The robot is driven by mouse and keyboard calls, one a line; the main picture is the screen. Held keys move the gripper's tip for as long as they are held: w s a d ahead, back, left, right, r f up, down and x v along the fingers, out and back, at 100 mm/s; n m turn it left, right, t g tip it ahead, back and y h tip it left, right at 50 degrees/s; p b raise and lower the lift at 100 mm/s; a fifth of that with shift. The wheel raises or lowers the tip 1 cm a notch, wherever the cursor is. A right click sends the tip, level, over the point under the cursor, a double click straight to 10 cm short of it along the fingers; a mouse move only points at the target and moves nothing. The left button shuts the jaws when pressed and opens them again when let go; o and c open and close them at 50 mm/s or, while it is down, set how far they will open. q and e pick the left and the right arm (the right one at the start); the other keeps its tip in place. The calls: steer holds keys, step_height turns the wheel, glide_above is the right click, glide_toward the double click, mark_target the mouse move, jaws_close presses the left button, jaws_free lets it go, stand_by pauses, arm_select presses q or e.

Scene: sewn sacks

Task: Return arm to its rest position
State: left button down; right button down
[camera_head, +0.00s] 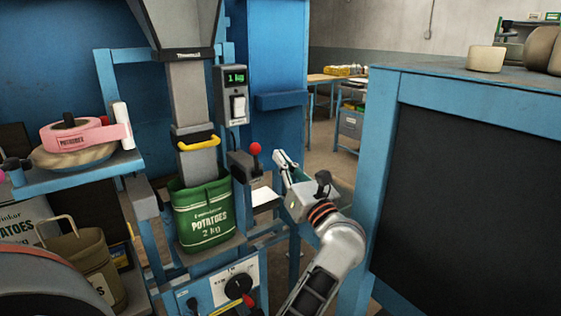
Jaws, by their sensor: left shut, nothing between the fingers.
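My left arm (335,258) rises from the bottom edge, right of centre. Its gripper (284,162) is shut and empty, pointing up and to the left. The fingertips are right of a lever with a red knob (255,149) and seem apart from it, though the depth gap is hard to judge. A green potato sack (203,215) stands upright below the filling spout (192,105), left of my gripper and apart from it. My right gripper is not in view.
A blue cabinet with a dark panel (470,185) stands close on the right. The scale display (233,79) reads 1 kg. A shelf (75,181) with a pink label roll (85,136) is at left. Brown sacks (85,262) sit lower left. Open floor (335,165) shows behind my gripper.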

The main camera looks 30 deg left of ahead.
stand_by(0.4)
arm_select(q)
steer(key=s+d+f+n+t+h, duration=0.2)
steer(key=d+f+n+t+h, duration=0.2)
steer(key=d+f+n+h, duration=0.5)
steer(key=s+d+f+n+t+h, duration=0.25)
steer(key=f+n+h, duration=0.35)
steer(key=n, duration=0.7)
steer(key=s+d+f+n+t+h, duration=0.2)
steer(key=d+f+n+t+h, duration=0.3)
steer(key=f+n, duration=0.45)
steer(key=s+f+m+g, duration=0.5)
steer(key=s+f, duration=0.4)
steer(key=f, duration=0.3)
steer(key=s+f+m+g+h, duration=0.1)
steer(key=s+f+m+g, duration=0.4)
steer(key=s+f, duration=0.4)
step_height(320, 180, down, 4)
steer(key=shift+s+d+m+g+h, duration=0.2)
steer(key=shift+s+m+g+h, duration=0.1)
steer(key=shift+s+m+g, duration=0.1)
steer(key=shift+a, duration=0.15)
